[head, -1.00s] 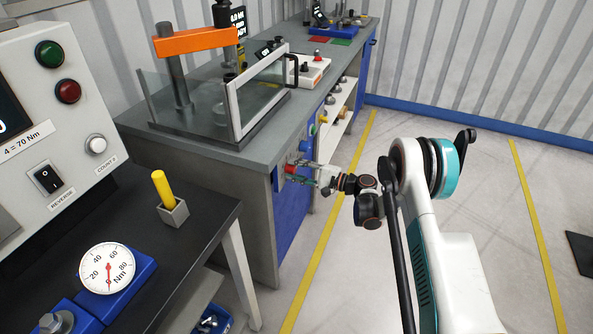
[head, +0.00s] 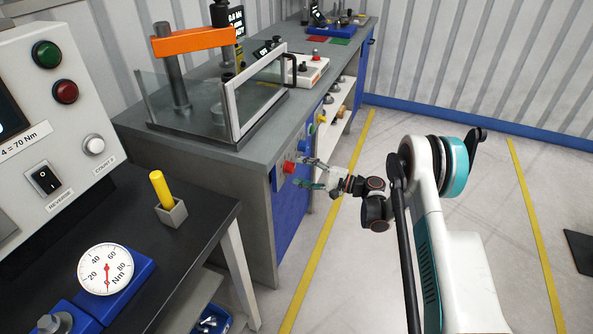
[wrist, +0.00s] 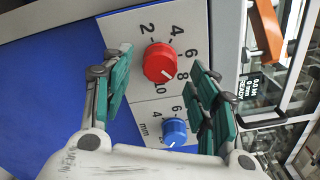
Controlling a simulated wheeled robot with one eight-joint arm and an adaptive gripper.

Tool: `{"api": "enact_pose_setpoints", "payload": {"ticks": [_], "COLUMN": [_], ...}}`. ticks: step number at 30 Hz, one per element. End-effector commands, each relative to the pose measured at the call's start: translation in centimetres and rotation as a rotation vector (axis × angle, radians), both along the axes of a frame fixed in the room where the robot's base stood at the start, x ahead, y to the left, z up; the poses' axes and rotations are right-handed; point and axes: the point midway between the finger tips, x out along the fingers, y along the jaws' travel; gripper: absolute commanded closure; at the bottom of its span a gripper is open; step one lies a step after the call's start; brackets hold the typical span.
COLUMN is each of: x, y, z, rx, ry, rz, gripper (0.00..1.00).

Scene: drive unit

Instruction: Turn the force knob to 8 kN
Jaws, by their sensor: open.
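The red force knob (wrist: 158,62) sits on a pale panel with a printed scale of 2, 4, 6, 8 and 10. Its white mark points to the lower right, toward the 8 to 10 side; the exact value is hard to read. The knob also shows in the head view (head: 289,167) on the bench's front. My gripper (head: 306,173) is open, with its green-padded fingers on either side of the knob in the wrist view. The fingers look apart from it and hold nothing.
A blue mm knob (wrist: 173,131) is beside the red one, close to a finger in the wrist view. A small display (wrist: 252,88) reads 0.0 kN, 0 mm, READY. The grey bench (head: 262,170) carries a clear-guarded press (head: 180,40). Floor is free right of the bench.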

Motion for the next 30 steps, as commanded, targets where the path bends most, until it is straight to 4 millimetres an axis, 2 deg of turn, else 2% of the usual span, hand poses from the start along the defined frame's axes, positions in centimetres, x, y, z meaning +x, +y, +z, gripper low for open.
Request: {"api": "enact_pose_setpoints", "payload": {"ticks": [1,6,12,18,30], "x": [-0.3,-1.5,-2.6,-3.0,-3.0], "y": [-1.2,-4.5,-7.3,-8.4,-8.4], "z": [0.0,0.0,0.0,0.0,0.0], "rx": [0.000,-0.001,-0.001,0.000,0.000], "ry": [0.000,0.000,0.000,0.000,0.000], "rz": [-0.003,-0.004,-0.002,-0.001,-0.001], "gripper": [0.46,0.46,0.46,0.46,0.46]}}
